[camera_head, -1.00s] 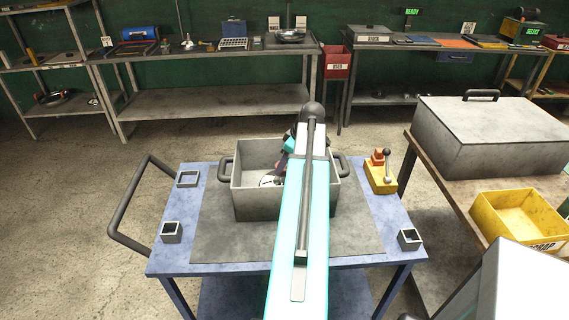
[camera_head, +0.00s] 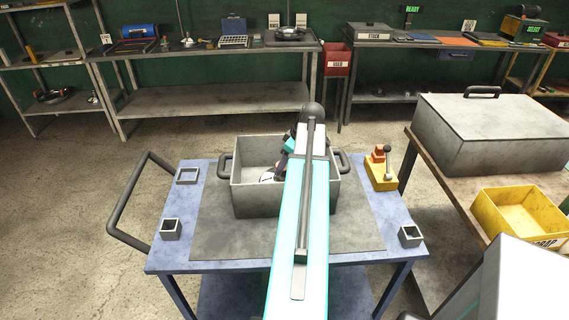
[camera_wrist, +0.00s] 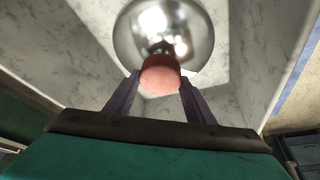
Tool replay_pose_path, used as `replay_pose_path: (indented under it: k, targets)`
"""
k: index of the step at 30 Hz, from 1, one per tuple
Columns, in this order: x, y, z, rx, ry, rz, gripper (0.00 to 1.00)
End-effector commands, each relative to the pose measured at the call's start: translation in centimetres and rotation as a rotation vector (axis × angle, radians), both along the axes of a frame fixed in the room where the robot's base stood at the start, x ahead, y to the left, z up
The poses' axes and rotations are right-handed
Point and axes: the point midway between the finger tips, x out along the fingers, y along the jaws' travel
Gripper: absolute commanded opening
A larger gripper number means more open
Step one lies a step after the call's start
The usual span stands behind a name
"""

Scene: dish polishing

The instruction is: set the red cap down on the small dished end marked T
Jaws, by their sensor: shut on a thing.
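The red cap (camera_wrist: 160,75) is between the two purple fingers of my gripper (camera_wrist: 160,88), which is shut on it, in the wrist view. Just beyond the cap is a shiny round metal piece (camera_wrist: 150,22) with a rounded, mirror-like face. I cannot tell whether the cap touches it. I see no T mark on it. In the head view my gripper (camera_head: 279,172) reaches down into the grey open box (camera_head: 256,200) on the blue cart. A pale round piece (camera_head: 266,178) shows beside the fingers there. My arm hides part of the box's inside.
The box's walls stand close around my gripper. A yellow block with a lever (camera_head: 381,174) is to the right on the cart. Square holders (camera_head: 171,229) stand at the cart's corners. A yellow bin (camera_head: 520,215) and a large grey lidded box (camera_head: 490,135) are farther right.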

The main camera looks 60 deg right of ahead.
Motion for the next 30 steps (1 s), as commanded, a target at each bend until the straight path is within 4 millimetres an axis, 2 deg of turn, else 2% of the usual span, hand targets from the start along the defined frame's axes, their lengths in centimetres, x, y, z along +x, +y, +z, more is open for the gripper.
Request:
replay_pose_path:
  k: [9,10,13,14,30]
  targets:
    - [-0.01,0.01,-0.59,0.000,0.000,0.000,0.28]
    - [-0.01,0.01,-0.53,0.000,0.000,0.000,0.52]
    - [0.01,0.00,-0.51,0.000,0.000,0.000,0.69]
    - [0.01,0.00,-0.51,0.000,0.000,0.000,0.71]
    - [-0.34,-0.05,0.21,0.000,0.000,0.000,0.71]
